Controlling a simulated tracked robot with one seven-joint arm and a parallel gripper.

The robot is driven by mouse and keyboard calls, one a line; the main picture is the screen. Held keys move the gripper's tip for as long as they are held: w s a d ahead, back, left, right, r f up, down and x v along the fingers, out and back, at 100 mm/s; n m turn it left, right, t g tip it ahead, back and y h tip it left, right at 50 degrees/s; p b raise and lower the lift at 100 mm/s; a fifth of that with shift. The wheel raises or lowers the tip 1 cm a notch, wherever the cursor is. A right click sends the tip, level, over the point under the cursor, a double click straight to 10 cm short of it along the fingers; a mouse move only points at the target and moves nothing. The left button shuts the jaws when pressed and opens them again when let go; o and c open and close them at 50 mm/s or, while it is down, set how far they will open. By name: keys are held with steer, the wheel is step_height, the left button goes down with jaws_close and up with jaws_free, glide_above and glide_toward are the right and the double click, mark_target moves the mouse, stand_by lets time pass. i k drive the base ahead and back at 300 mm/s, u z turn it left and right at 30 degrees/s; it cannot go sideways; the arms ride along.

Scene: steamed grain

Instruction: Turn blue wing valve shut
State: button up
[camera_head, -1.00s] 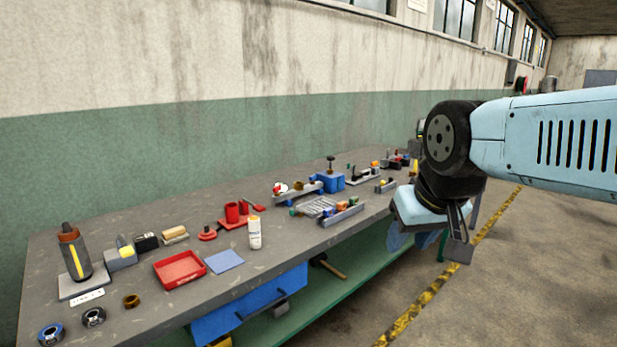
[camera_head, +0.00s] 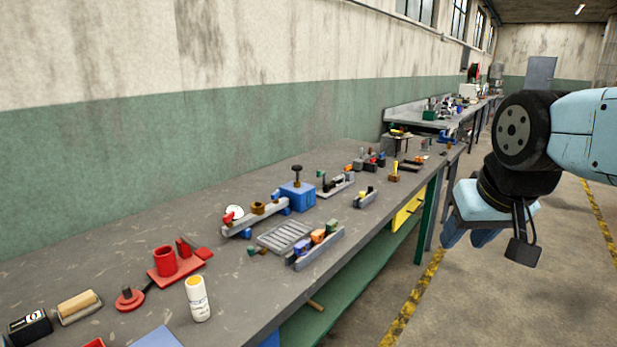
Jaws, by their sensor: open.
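No blue wing valve can be picked out with certainty at this size. A grey pipe-like fixture (camera_head: 262,215) on the workbench (camera_head: 110,262) carries a red part (camera_head: 229,218) and a brass-coloured part (camera_head: 258,208). A blue block (camera_head: 297,197) with a dark knob on top adjoins its right end. Small blue parts show near the fixture, too small to make out. My gripper (camera_head: 470,236) hangs to the right of the bench, apart from everything on it. Its blue fingers point down, open, with nothing visible between them.
A slotted grey tray (camera_head: 284,236) and a grey rack (camera_head: 320,249) with coloured parts lie near the bench's front edge. A white bottle (camera_head: 198,299) and a red cup (camera_head: 165,261) stand nearer. More benches continue at the back. The floor at right is open.

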mark_target(275, 195)
steer(key=u, duration=0.05)
steer(key=i, duration=1.3)
steer(key=u, duration=0.55)
